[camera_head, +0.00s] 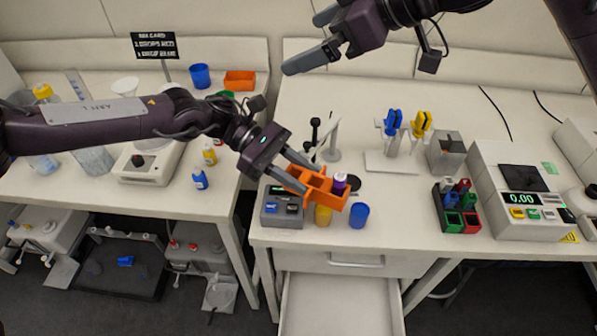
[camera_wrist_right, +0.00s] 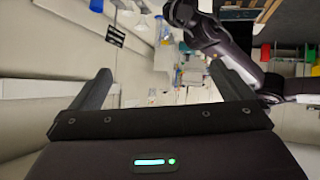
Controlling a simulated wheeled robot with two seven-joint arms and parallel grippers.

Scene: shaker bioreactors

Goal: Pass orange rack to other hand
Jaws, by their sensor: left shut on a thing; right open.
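The orange rack (camera_head: 327,194) is in the head view, held above the front left part of the right-hand bench. A vial with a purple cap (camera_head: 340,181) sits in its right part. My left gripper (camera_head: 300,176) is shut on the rack's left end. My right gripper (camera_head: 308,43) is high at the top of the head view, well apart from the rack. Its jaws are open and empty; they also show in the right wrist view (camera_wrist_right: 165,90).
A blue cup (camera_head: 359,215), a yellow cup (camera_head: 323,215) and a grey device (camera_head: 282,208) stand below the rack near the bench edge. A pipette stand (camera_head: 392,160) is behind. A red and green block rack (camera_head: 457,208) stands right. An open drawer (camera_head: 340,303) juts out below.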

